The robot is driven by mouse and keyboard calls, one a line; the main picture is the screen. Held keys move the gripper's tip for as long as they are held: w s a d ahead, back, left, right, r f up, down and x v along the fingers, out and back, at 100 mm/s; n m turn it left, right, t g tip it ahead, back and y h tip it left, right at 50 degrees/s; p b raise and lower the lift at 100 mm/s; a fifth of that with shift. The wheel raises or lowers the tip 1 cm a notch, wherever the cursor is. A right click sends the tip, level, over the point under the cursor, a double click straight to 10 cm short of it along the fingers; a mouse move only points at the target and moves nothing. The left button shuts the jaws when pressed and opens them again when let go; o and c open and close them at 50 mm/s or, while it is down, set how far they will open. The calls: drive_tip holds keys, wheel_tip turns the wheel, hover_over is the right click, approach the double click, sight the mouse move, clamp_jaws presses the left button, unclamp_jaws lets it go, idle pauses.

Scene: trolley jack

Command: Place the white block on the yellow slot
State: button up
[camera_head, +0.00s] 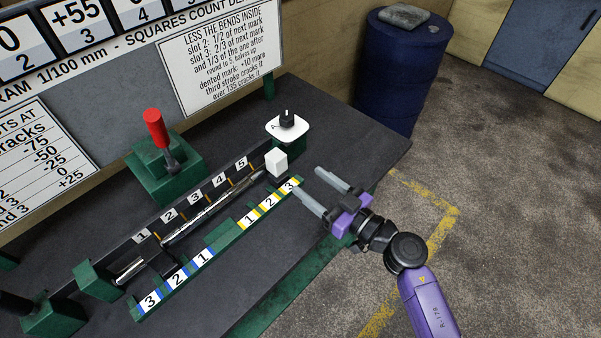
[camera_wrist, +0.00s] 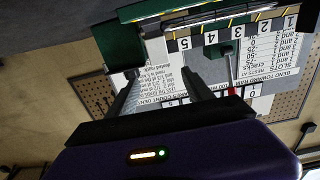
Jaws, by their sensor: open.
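The white block (camera_head: 276,163) sits at the right end of the slotted black rail, past the number 5, below the knob. The yellow slots are marked 1 (camera_head: 250,218), 2 (camera_head: 270,201) and 3 (camera_head: 290,185) on the right half of the front green strip. Yellow slot 3 is closest to the block. My gripper (camera_head: 307,181) is open and empty, with its fingers pointing left toward the block and the strip's right end. The fingers are apart from the block. My gripper also shows in the wrist view (camera_wrist: 155,72), where I cannot make out the block.
Blue slots (camera_head: 177,279) fill the strip's left half. A metal rod (camera_head: 205,208) lies along the rail. A red-handled lever (camera_head: 156,130) on a green base stands behind. A black knob (camera_head: 287,119) stands behind the block. A blue drum (camera_head: 395,75) stands right of the bench.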

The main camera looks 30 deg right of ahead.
drive_tip(key=shift+s+d, duration=0.15)
drive_tip(key=shift+s, duration=0.3)
drive_tip(key=s+a+r+m+h, duration=0.1)
drive_tip(key=s+r+h, duration=0.1)
drive_tip(key=s, duration=0.8)
drive_tip(key=s+a+r+m+g+h, duration=0.1)
drive_tip(key=s+r, duration=0.1)
drive_tip(key=s, duration=0.9)
drive_tip(key=s+a+r+m+g+h, duration=0.1)
drive_tip(key=s+r+h, duration=0.1)
drive_tip(key=s, duration=0.9)
drive_tip(key=shift+a+r+m+h, duration=0.3)
drive_tip(key=shift+a+r, duration=0.05)
drive_tip(key=shift+r, duration=0.1)
drive_tip(key=shift+s, duration=0.1)
